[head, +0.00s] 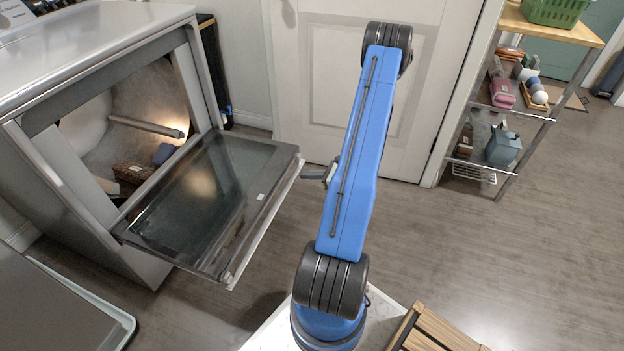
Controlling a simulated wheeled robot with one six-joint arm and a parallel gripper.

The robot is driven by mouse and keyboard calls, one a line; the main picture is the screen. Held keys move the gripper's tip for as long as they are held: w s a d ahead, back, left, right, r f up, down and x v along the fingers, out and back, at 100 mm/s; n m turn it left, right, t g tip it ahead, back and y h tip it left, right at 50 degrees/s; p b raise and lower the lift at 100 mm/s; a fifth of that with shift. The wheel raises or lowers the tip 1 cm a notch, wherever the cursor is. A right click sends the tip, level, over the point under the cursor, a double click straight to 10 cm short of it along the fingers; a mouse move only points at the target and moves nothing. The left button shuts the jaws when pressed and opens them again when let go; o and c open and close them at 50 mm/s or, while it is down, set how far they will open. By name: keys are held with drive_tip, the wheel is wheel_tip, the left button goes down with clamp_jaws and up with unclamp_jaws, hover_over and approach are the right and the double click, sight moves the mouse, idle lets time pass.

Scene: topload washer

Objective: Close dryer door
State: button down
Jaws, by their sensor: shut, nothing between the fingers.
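The dryer (75,222) stands at the left with its front opening uncovered. Its door (205,195), a dark glass panel in a metal frame, hangs open, lowered outward from the bottom of the opening and sloping slightly. My gripper (320,174) shows only in part, small and dark, just beyond the door's outer right edge. It is shut and empty; my blue arm hides the rest. I cannot tell whether it touches the door edge.
A white room door (335,75) stands behind my arm. A metal shelf (500,110) with several items is at the right. A wooden slatted item (435,332) is at the bottom. Floor between is clear.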

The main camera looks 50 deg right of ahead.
drive_tip(key=shift+a+r, duration=0.1)
drive_tip(key=shift+r, duration=1)
drive_tip(key=shift+r, duration=0.1)
